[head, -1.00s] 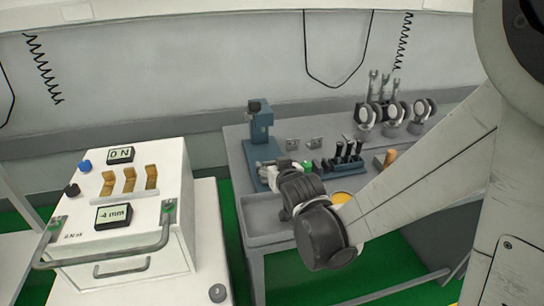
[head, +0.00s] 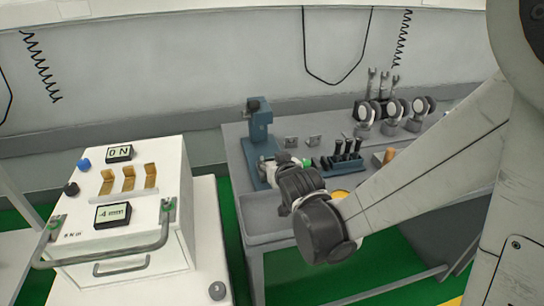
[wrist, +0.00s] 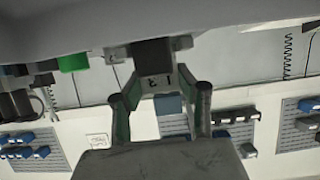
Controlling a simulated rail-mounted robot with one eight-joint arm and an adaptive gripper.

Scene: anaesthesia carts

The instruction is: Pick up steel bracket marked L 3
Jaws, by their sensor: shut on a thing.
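In the wrist view, my gripper (wrist: 158,88) has its two fingers closed on the sides of a grey steel bracket (wrist: 157,70). The bracket's face carries a mark that reads like L 3, seen turned over. Its upper part is dark and lies close to a grey surface along the top of the picture. In the head view, my gripper (head: 268,172) is at the workbench by the blue stand, partly hidden by my wrist. The held bracket cannot be made out there.
The workbench (head: 228,160) carries a blue press-like stand (head: 259,130), two small grey brackets (head: 291,142) at the back, a blue rack of black-handled tools (head: 347,150) and several round-headed instruments (head: 391,113). A white cart (head: 165,195) stands to the left.

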